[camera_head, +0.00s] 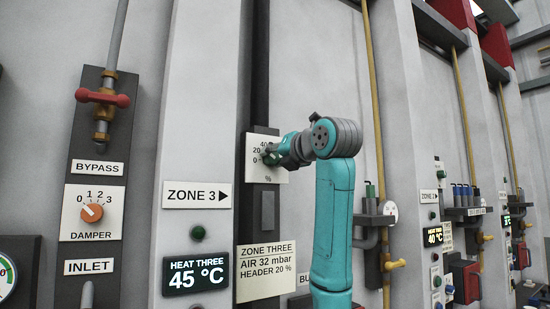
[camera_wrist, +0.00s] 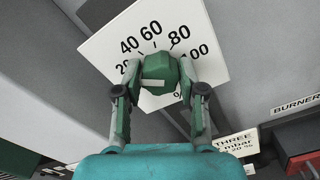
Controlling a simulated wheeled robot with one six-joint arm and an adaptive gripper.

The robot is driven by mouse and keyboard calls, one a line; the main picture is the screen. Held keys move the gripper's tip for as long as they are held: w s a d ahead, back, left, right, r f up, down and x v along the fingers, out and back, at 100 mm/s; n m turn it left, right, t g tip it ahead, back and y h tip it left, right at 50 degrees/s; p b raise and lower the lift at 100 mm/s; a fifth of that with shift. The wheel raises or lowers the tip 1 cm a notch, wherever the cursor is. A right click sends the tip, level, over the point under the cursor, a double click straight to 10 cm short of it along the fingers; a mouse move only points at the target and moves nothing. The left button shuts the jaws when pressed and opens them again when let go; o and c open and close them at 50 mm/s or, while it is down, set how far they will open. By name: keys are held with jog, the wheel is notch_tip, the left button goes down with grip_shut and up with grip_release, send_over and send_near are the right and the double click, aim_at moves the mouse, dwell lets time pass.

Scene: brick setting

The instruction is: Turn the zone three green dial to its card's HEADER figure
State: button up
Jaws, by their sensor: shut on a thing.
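The green dial (camera_wrist: 159,70) sits on a white scale plate (camera_wrist: 105,48), marked from 0 to 100 %, in the wrist view. My gripper (camera_wrist: 158,78) is shut on the dial, one finger on each side. A short white bar shows on the dial's face; I cannot tell which figure it points at. In the head view the dial (camera_head: 270,158) is partly covered by my gripper (camera_head: 276,155), and the plate (camera_head: 251,170) shows 0, 20 and 40. The zone three card (camera_head: 265,270) below reads AIR 32 mbar, HEADER 20 %.
A HEAT THREE display (camera_head: 196,273) reads 45 °C. An orange DAMPER dial (camera_head: 92,213) and a red-handled bypass valve (camera_head: 103,98) are on the left. A yellow pipe (camera_head: 374,90) runs down right of my arm. A BURNER label (camera_wrist: 296,104) shows in the wrist view.

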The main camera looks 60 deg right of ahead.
jog(key=shift+f+n, duration=0.1)
jog(key=shift+n, duration=0.4)
jog(key=o, duration=1.1)
jog(key=shift+o, duration=0.2)
jog(key=v, duration=1.2)
jog(key=shift+s, duration=0.15)
